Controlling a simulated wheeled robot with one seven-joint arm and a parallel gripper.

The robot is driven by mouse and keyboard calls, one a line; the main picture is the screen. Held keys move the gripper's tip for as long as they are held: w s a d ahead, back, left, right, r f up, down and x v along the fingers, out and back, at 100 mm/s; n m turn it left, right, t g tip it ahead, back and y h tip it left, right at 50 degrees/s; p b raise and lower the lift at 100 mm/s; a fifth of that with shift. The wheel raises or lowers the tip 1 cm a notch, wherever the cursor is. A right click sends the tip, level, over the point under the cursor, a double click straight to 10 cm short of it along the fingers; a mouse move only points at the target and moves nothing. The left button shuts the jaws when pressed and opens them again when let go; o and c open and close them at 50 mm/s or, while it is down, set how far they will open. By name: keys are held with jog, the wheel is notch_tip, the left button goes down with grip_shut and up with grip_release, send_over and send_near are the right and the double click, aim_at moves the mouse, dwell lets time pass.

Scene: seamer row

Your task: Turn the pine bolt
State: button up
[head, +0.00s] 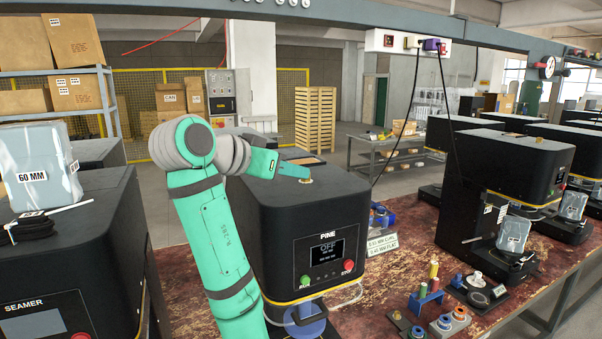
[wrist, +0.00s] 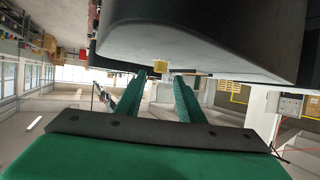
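The black machine marked PINE (head: 325,225) stands in the middle of the head view, its display reading OFF. A small brass piece (head: 306,181), which looks like the bolt, sits on its top near the front edge. My gripper (head: 308,174) reaches over the machine top from the left, with its fingertips at the brass piece. In the wrist view the brass piece (wrist: 160,66) shows between the tips of my two green fingers (wrist: 158,77). The fingers are apart, with a gap visible on each side of it. Whether either finger touches it cannot be told.
A SEAMER machine (head: 60,265) with a 60 MM bag (head: 38,165) on top stands at the left. Another black machine (head: 505,180) stands at the right. Spools and small parts (head: 425,300) lie on the worn red bench (head: 390,275). A grey rail (head: 350,27) crosses overhead.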

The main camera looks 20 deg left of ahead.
aim_at(301, 184)
jog(key=shift+x, duration=2.4)
grip_shut()
